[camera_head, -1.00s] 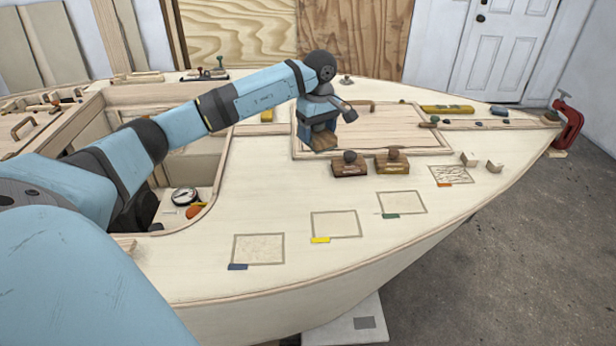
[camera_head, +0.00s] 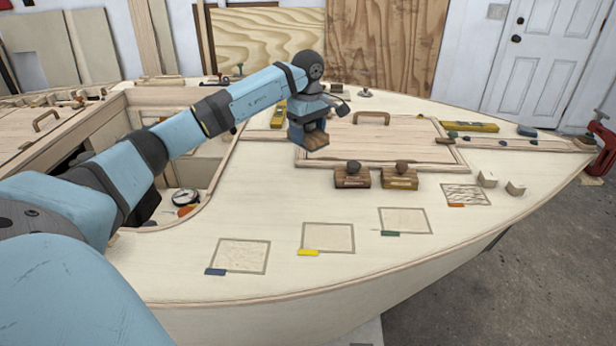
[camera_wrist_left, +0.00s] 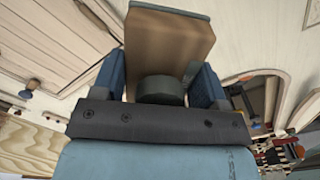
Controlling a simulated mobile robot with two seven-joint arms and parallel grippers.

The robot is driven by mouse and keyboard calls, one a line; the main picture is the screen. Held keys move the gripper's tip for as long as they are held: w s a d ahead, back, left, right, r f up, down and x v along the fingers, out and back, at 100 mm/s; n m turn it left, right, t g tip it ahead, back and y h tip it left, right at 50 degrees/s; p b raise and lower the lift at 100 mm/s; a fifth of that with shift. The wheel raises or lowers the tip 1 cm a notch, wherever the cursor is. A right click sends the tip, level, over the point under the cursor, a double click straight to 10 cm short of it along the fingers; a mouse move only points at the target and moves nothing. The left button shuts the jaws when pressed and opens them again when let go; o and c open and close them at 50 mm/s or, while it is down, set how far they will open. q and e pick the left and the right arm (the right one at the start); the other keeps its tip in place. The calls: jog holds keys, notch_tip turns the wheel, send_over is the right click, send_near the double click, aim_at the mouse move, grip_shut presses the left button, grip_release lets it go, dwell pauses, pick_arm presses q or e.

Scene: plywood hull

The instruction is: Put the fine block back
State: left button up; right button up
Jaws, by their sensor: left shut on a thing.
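My left gripper (camera_head: 308,128) is shut on a wooden block (camera_head: 314,140) and holds it above the left part of the raised hatch panel. In the left wrist view the held block (camera_wrist_left: 170,45) is brown with a dark round knob, between the two blue fingers; a grey-green edge shows on its far side. Two similar knobbed blocks, a left one (camera_head: 352,178) and a right one (camera_head: 399,180), stand side by side on the deck in front of the hatch. Their labels are too small to read. My right gripper is not in view.
Outlined rectangles on the deck carry coloured tabs: blue (camera_head: 240,256), yellow (camera_head: 328,238), green (camera_head: 403,221) and orange (camera_head: 466,194). The orange one is scribbled over. Two small pale blocks (camera_head: 487,179) stand beside it.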

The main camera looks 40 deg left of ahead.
aim_at(308, 182)
pick_arm(q)
notch_tip(308, 182, down, 13)
jog(key=shift+r+b, duration=0.1)
jog(key=shift+b, duration=0.75)
jog(key=shift+f, duration=0.2)
jog(key=o, duration=0.9)
jog(key=shift+o, duration=0.2)
jog(key=shift+r, duration=0.1)
notch_tip(308, 182, up, 12)
jog(key=shift+r+p, duration=0.1)
jog(key=shift+p, duration=0.95)
jog(key=shift+d, duration=0.1)
